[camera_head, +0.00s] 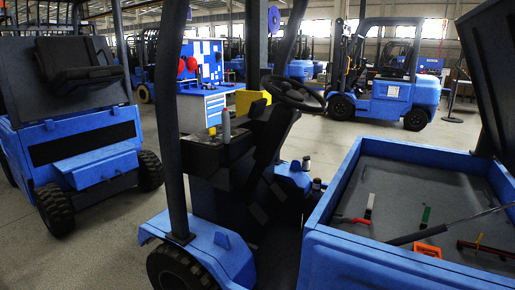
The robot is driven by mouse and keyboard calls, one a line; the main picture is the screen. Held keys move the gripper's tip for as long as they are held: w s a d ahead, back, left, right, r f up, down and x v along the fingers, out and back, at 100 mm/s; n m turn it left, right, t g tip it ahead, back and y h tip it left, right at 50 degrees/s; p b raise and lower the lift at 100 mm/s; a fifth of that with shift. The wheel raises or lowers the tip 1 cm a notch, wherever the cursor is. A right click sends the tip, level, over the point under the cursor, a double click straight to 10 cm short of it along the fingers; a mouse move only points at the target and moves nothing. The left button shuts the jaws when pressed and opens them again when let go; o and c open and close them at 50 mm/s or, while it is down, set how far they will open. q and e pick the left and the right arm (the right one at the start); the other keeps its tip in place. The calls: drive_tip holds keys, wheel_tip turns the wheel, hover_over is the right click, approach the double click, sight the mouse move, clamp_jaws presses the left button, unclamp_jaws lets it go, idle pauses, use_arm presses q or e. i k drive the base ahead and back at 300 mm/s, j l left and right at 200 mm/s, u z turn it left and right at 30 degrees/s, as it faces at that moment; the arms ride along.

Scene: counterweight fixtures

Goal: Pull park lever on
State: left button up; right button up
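A blue forklift (225,250) stands close in front of me with its cab open. Its black steering wheel (297,93) sits on a dark dashboard column. An upright grey lever-like stick (226,125) rises from the dashboard left of the wheel, with a small yellowish knob (212,131) beside it. I cannot tell for sure which part is the park lever. Neither of my grippers is in view.
An open blue compartment (335,195) at the right holds a red-handled part (352,220), a green strip (425,217) and an orange piece (427,250). A dark cab post (172,120) stands before the dashboard. Other forklifts (395,95) and a tool cabinet (205,105) stand behind.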

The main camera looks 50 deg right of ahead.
sight(225, 114)
drive_tip(key=z, duration=1.35)
drive_tip(key=i+j, duration=0.2)
drive_tip(key=j, duration=0.15)
drive_tip(key=i+j+z, duration=0.1)
drive_tip(key=i+j, duration=0.15)
drive_tip(key=j, duration=0.15)
drive_tip(key=i+j, duration=0.2)
drive_tip(key=j, duration=0.2)
drive_tip(key=i+j, duration=0.2)
drive_tip(key=j, duration=0.15)
drive_tip(key=i+j+z, duration=0.1)
drive_tip(key=j, duration=0.3)
drive_tip(key=i+j, duration=0.5)
drive_tip(key=j, duration=0.3)
drive_tip(key=z, duration=0.05)
